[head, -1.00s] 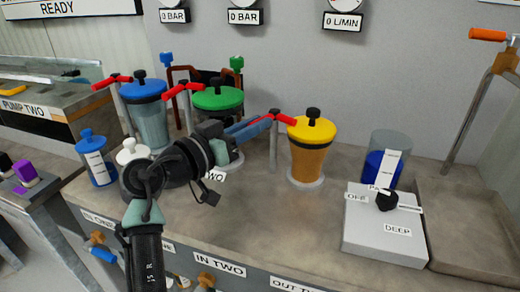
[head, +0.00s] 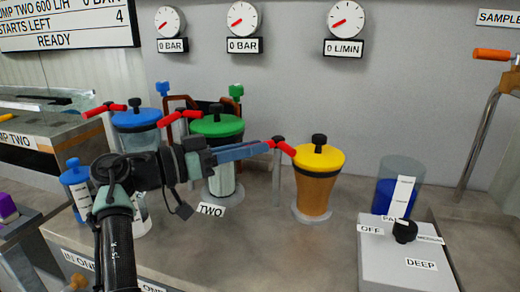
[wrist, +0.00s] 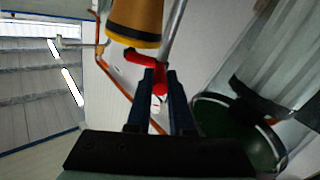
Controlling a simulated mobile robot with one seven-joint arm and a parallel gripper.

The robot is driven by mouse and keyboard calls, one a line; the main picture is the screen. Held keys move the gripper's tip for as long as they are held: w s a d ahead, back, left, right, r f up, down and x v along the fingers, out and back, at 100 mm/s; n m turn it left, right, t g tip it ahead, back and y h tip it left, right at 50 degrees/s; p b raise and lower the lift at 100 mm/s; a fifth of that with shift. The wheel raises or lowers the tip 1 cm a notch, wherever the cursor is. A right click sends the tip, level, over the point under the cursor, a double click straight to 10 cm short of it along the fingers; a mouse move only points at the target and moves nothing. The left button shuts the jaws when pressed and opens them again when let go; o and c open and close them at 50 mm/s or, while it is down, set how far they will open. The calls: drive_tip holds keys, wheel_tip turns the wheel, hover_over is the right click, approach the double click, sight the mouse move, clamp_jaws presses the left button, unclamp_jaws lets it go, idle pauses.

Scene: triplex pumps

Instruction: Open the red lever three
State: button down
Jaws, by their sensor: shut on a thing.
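The red lever three (head: 285,149) sits on top of a thin grey post, left of the yellow-lidded amber canister. My gripper (head: 268,146) reaches it from the left and is shut on its left arm; the right arm sticks out free toward the yellow lid. In the wrist view the red lever (wrist: 140,58) shows at and beyond the tips of my two blue fingers (wrist: 158,78). The part between the fingers is mostly hidden in the head view.
The yellow-lidded canister (head: 317,188) is close on the right. The green-lidded canister (head: 217,127) and two other red levers (head: 180,116) stand left, near my arm. A grey dial box (head: 405,258) is at front right. Gauges (head: 242,20) hang on the wall behind.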

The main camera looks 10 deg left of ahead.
idle(0.3)
drive_tip(key=c, duration=0.8)
unclamp_jaws()
